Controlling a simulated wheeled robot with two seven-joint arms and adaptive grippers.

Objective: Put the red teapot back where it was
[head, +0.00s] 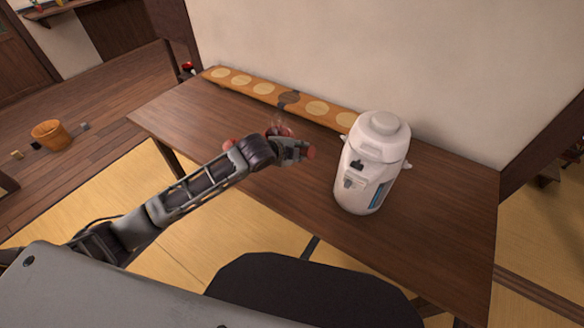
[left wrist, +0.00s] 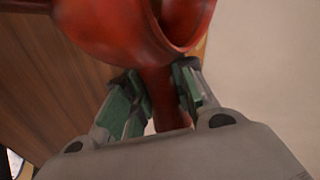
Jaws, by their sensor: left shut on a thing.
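My left gripper (head: 292,150) is over the table, left of the white dispenser. It is shut on the red teapot (head: 229,144), which the gripper and wrist mostly hide in the head view. In the left wrist view the glossy red teapot (left wrist: 125,30) fills the top, with a round rim facing the camera. The fingers (left wrist: 157,92) close around its straight red handle. I cannot tell whether the teapot touches the table. My right gripper is in neither view.
A long wooden board (head: 276,95) with pale round spots and a dark one lies along the wall edge of the brown table (head: 440,215). A white dispenser (head: 372,165) stands right of my gripper. The table's left end is clear. A wooden bucket (head: 50,134) stands on the floor.

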